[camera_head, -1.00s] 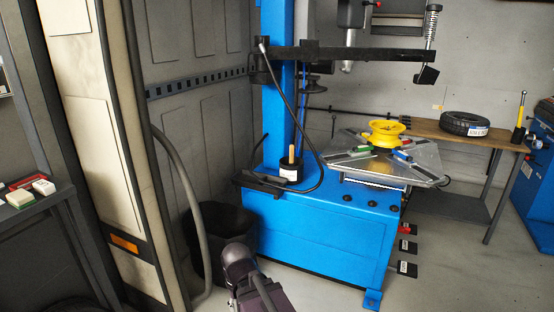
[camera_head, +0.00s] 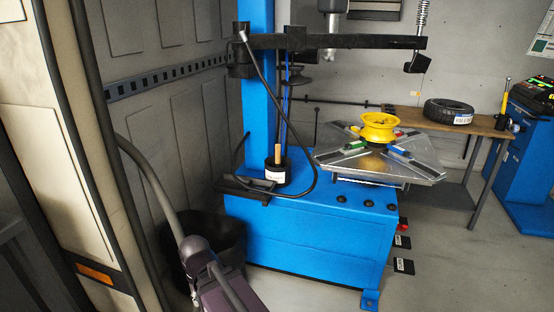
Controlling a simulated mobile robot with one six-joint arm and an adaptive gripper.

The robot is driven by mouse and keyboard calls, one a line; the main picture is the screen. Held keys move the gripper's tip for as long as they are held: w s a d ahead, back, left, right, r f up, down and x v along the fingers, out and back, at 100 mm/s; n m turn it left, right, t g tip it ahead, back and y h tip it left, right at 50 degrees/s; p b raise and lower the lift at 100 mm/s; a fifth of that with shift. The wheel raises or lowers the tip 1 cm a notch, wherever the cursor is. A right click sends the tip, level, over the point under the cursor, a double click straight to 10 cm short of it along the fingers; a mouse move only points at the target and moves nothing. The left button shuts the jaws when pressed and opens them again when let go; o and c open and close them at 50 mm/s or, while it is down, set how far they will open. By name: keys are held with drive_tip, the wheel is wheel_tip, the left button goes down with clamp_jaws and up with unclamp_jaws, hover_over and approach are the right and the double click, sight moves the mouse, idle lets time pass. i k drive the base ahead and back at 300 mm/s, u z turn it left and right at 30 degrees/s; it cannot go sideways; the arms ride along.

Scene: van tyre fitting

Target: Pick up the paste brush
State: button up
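The paste brush shows as a pale wooden handle (camera_head: 278,153) standing upright out of a black paste pot (camera_head: 275,175) with a white label. The brush's lower end is hidden inside the pot. The pot stands on the blue tyre changer (camera_head: 320,225), at the left of its top, beside a black tray. My arm shows at the bottom left, in front of the black bin and below the pot. My gripper cannot be made out in this view.
A yellow rim (camera_head: 379,127) sits on the silver turntable (camera_head: 425,160). A black hose loops around the pot's right side. A black bin (camera_head: 225,240) stands left of the machine. A tyre (camera_head: 448,111) lies on the wooden bench (camera_head: 465,126). Grey floor is open at the lower right.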

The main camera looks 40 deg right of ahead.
sight(278, 164)
drive_tip(key=z, duration=0.55)
drive_tip(key=i, duration=0.95)
drive_tip(key=z, duration=0.6)
